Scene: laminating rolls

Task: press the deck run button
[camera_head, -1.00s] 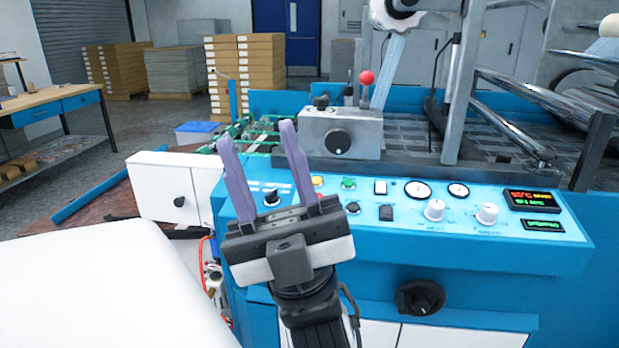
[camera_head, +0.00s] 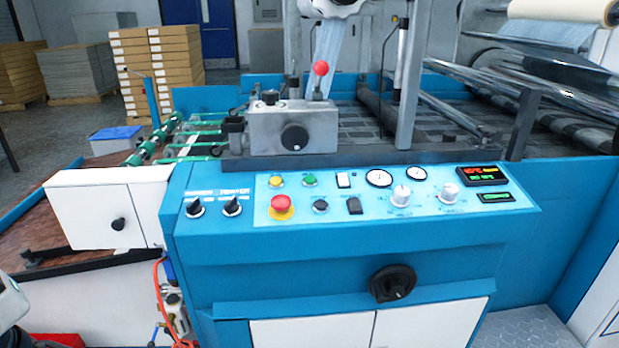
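The blue machine's control panel (camera_head: 380,235) is in full view. No readable label tells which control is the deck run button. A green button (camera_head: 309,180) sits in the upper row, right of a yellow button (camera_head: 277,181). Below them are a red mushroom button (camera_head: 282,206), a black round control (camera_head: 320,206) and a dark switch (camera_head: 354,205). Two black selector knobs (camera_head: 195,208) are at the panel's left end.
Two gauges (camera_head: 379,178), two white dials (camera_head: 401,195) and lit displays (camera_head: 483,175) fill the panel's right side. Behind it stands a grey block with a red-ball lever (camera_head: 320,68). A large black knob (camera_head: 392,284) sticks out of the front. White cabinet (camera_head: 97,213) stands left.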

